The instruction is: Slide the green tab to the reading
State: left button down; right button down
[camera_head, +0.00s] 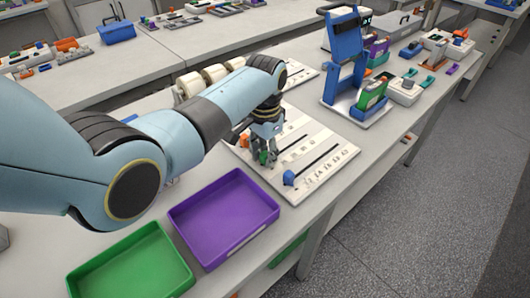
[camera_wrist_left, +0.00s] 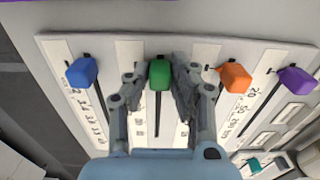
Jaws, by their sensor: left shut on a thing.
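The green tab (camera_wrist_left: 159,75) sits in its slot near one end of a white slider board (camera_wrist_left: 220,47), with the dark slot running away from it between my fingers. It also shows in the head view (camera_head: 264,157), partly hidden by my fingers. My left gripper (camera_wrist_left: 159,84) is shut on the green tab, a finger on each side. A printed scale strip lies beside the slot, but its marks by the green tab are largely covered by my fingers. My right gripper is in neither view.
A blue tab (camera_wrist_left: 81,72) stands on one side of the green one, an orange tab (camera_wrist_left: 234,77) and a purple tab (camera_wrist_left: 297,81) on the other. Purple (camera_head: 227,222) and green (camera_head: 133,270) trays lie in front. A blue-framed device (camera_head: 344,60) stands right of the board.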

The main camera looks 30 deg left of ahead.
pick_arm(q)
jog(key=w+b, duration=0.1)
jog(key=w+d+b, duration=0.1)
jog(key=w, duration=0.1)
jog(key=shift+f, duration=0.15)
jog(key=shift+w+d, duration=0.2)
jog(key=shift+w, duration=0.15)
jog(key=shift+s, duration=0.15)
jog(key=c, duration=1.2)
grip_release()
jog(key=shift+o, duration=0.2)
jog(key=shift+a, duration=0.1)
jog(key=shift+r, duration=0.3)
notch_tip(320, 180, up, 12)
jog(key=shift+f, duration=0.15)
